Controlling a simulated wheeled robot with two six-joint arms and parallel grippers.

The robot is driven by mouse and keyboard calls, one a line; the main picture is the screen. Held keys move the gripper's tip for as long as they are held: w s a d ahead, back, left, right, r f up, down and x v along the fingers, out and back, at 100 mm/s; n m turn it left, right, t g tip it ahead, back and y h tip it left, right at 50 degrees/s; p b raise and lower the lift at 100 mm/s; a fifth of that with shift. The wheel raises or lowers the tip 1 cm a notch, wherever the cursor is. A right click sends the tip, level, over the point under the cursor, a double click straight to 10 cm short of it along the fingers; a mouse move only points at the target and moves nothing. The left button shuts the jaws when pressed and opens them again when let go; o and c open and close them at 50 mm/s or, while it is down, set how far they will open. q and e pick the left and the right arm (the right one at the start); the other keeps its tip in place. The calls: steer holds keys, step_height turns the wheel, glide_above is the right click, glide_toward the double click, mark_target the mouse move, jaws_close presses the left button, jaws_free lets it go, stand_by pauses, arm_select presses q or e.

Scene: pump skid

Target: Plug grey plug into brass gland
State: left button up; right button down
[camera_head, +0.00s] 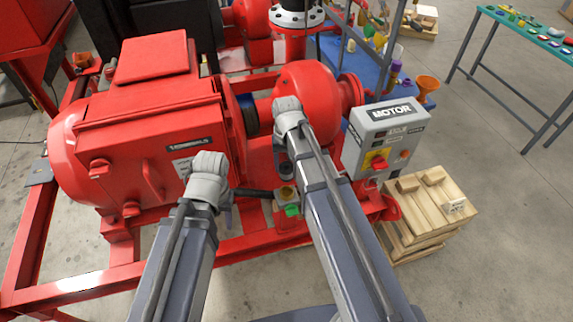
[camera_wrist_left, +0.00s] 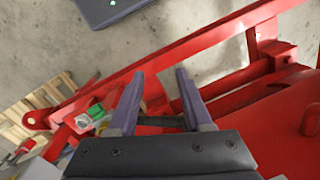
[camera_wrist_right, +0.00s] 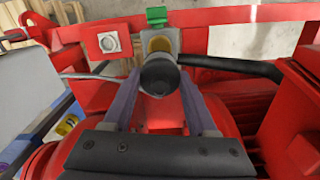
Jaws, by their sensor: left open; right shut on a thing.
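The grey plug (camera_wrist_right: 160,76) shows as a dark, round end in the right wrist view, between the fingertips of my right gripper (camera_wrist_right: 160,88), which is shut on it. The brass gland (camera_wrist_right: 161,45) shows just beyond the plug, on a small grey box with a green part (camera_wrist_right: 157,15) on top. The plug covers part of the gland, so I cannot tell whether they touch. A black cable (camera_wrist_right: 230,66) runs right from beside the gland. My left gripper (camera_wrist_left: 158,82) is open, with nothing gripped; the cable (camera_wrist_left: 160,122) shows beyond its fingers.
The red motor (camera_head: 150,130) and pump housing (camera_head: 305,90) stand close to both arms. A grey MOTOR control box (camera_head: 383,135) and wooden crates (camera_head: 430,205) are at the right. Red frame rails (camera_wrist_left: 150,65) cross below. A silver square fitting (camera_wrist_right: 109,42) sits left of the gland.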

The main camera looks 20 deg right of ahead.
steer(key=shift+f, duration=0.2)
steer(key=shift+f+b, duration=2.45)
steer(key=shift+b, duration=0.15)
steer(key=shift+f+b, duration=1.75)
steer(key=shift+c, duration=0.6)
jaws_free()
steer(key=shift+r, duration=0.1)
step_height(320, 180, up, 8)
steer(key=p, duration=0.8)
steer(key=shift+f, duration=0.2)
